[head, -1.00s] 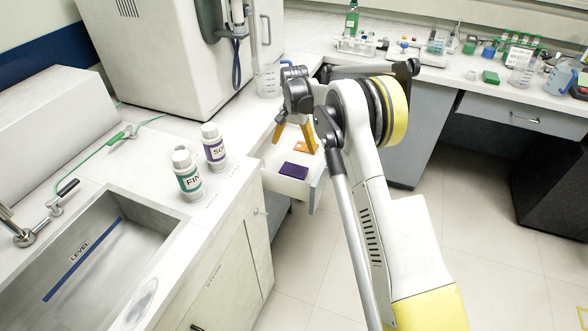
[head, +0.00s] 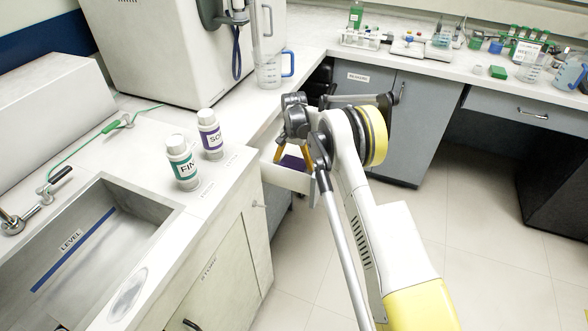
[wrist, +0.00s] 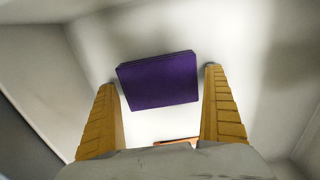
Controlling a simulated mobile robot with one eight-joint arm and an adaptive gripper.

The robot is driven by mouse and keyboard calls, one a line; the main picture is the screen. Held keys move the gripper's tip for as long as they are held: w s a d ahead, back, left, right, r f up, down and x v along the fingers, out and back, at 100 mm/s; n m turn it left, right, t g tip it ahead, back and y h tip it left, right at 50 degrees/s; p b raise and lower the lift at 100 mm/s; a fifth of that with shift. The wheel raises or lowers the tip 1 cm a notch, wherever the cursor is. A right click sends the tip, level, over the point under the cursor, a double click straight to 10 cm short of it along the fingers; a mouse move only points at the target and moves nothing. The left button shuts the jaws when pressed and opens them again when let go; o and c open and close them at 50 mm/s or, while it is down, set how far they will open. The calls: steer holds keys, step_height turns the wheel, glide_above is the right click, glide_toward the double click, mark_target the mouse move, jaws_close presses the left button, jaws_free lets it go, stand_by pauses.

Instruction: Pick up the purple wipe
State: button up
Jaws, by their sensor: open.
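The purple wipe (wrist: 158,82) lies flat on the white floor of the open drawer (head: 288,179). It also shows in the head view (head: 292,163), partly hidden by my gripper (head: 293,160). In the wrist view my gripper (wrist: 163,80) is open, with its yellow fingers on either side of the wipe and a gap to each side. The fingers are not closed on it. The height of the fingertips above the drawer floor is hard to tell.
An orange item (wrist: 177,141) shows at the lower edge of the wrist view, in the drawer. The drawer's walls surround the fingers. Two labelled bottles (head: 183,163) (head: 210,134) stand on the counter by the sink (head: 100,250). A clear jug (head: 268,70) stands behind.

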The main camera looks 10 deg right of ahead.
mark_target(294, 162)
steer(key=c, duration=0.9)
steer(key=shift+o, duration=0.2)
step_height(294, 162, up, 10)
steer(key=p, duration=0.4)
steer(key=shift+o, duration=1.4)
steer(key=c, duration=0.4)
